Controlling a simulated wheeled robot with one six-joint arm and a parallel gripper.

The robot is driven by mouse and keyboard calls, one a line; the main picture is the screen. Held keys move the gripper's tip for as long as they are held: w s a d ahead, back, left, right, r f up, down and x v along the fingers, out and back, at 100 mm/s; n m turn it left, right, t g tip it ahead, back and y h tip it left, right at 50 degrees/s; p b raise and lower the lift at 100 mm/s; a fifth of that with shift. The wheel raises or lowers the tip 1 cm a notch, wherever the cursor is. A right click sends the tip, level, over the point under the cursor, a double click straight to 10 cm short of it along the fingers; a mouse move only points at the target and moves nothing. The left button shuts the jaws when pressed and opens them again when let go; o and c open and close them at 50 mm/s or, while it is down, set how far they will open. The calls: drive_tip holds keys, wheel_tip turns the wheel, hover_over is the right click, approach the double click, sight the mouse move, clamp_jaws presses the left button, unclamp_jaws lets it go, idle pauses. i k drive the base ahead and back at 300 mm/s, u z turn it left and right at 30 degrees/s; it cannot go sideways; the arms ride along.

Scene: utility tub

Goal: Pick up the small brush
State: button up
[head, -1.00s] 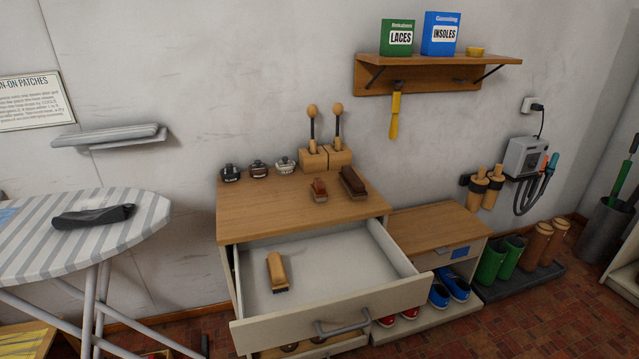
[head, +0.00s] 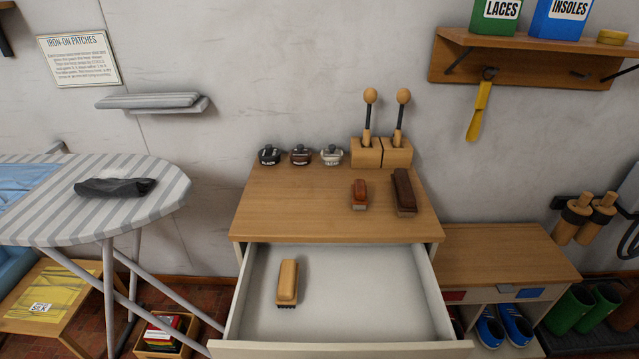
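Three brushes show in the head view. A small reddish-brown brush (head: 360,194) sits on the wooden cabinet top (head: 300,215), and a larger dark brown brush (head: 404,190) lies just to its right, apart from it. A light wooden brush (head: 288,281) with dark bristles underneath lies in the left part of the open drawer (head: 350,315). My gripper is not in view. All three brushes lie free, with nothing holding them.
Three small polish jars (head: 300,155) and a wooden block with two round-handled tools (head: 381,152) stand at the cabinet's back. A striped ironing board (head: 120,215) is at left. A lower cabinet (head: 500,250) is at right. Most of the drawer floor is bare.

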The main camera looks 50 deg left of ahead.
sight(358, 193)
drive_tip(key=u, duration=0.95)
drive_tip(key=i, duration=0.85)
drive_tip(key=u, duration=0.95)
